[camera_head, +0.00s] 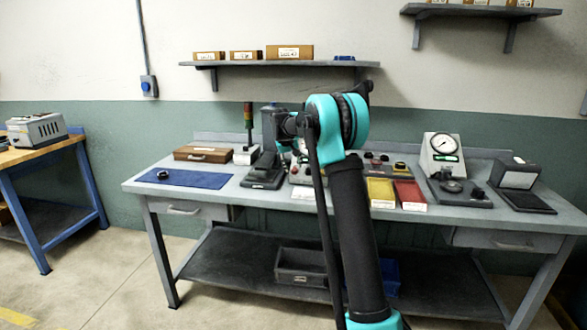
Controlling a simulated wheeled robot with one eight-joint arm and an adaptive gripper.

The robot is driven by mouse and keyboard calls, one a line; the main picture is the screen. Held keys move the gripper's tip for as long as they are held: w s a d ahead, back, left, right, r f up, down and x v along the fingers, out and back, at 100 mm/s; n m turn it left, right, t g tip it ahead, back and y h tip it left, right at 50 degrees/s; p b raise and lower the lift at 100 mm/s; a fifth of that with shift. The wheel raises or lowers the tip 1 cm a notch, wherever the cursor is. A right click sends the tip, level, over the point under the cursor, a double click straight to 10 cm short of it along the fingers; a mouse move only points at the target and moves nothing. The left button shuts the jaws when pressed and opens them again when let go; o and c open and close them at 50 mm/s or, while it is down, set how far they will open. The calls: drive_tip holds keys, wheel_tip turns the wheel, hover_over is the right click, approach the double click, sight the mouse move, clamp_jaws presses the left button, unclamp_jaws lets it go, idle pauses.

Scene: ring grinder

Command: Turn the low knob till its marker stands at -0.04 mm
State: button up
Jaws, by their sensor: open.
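A dial gauge station (445,152) with a white round face and a small green display stands at the right of the grey workbench. In front of it is a dark base (460,191) with a round dark part and a small dark knob-like part. A grey control box (378,168) with red and dark controls shows partly behind my arm. I cannot tell which part is the low knob, and no marker or scale is readable. My teal and black arm rises across the middle of the view. My gripper's fingers cannot be made out.
The workbench (228,180) also bears a blue mat (200,180) with a dark ring, a brown case (201,154), a signal tower (247,140), a yellow tray (381,192), a red tray (410,194) and a dark screen unit (518,175). My arm hides the bench's middle.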

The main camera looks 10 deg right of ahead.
drive_tip(key=shift+x, duration=0.9)
clamp_jaws()
